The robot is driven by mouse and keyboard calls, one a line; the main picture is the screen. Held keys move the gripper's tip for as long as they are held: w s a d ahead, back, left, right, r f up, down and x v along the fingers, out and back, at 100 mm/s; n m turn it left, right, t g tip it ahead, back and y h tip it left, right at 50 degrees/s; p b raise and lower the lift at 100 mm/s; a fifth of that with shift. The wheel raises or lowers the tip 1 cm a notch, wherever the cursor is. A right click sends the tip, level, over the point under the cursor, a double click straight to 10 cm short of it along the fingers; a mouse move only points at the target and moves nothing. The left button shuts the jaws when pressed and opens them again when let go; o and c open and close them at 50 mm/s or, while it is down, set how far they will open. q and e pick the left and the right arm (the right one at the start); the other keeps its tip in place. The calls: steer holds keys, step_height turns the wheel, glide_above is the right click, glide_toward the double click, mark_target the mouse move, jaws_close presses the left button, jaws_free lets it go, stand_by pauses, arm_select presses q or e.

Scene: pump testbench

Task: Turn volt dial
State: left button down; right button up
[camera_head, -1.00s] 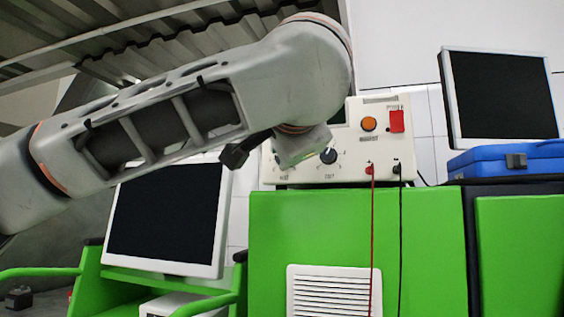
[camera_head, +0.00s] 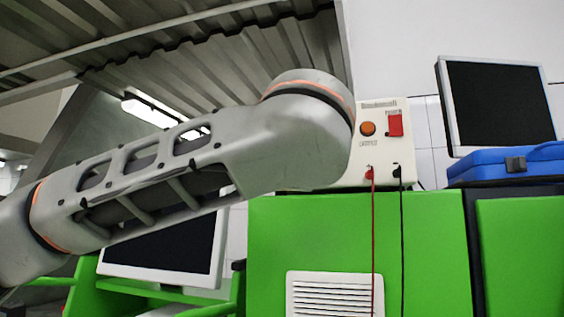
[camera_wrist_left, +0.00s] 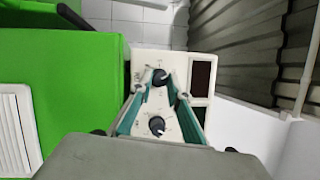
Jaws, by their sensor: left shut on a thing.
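The white power supply box (camera_head: 380,145) stands on a green cabinet, with its left part hidden behind my left arm in the head view. In the left wrist view its panel shows two black dials. One dial (camera_wrist_left: 160,78) sits between the fingertips of my left gripper (camera_wrist_left: 159,73), which is shut on it; I take it as the volt dial, though its label is not readable. The other dial (camera_wrist_left: 157,125) is apart from the fingertips, lower between the finger links. In the head view my left gripper and both dials are hidden. My right gripper is not in view.
An orange lamp (camera_head: 367,129), a red switch (camera_head: 396,126) and red and black cables (camera_head: 372,230) are on the box's right side. The green cabinet (camera_head: 430,250) is below. A blue case (camera_head: 505,162) and monitor (camera_head: 500,105) stand at right, another monitor (camera_head: 165,250) at left.

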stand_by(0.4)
arm_select(q)
steer(key=c, duration=1.9)
jaws_free()
steer(key=s+f, duration=0.1)
steer(key=s, duration=0.6)
steer(key=shift+s+d, duration=0.2)
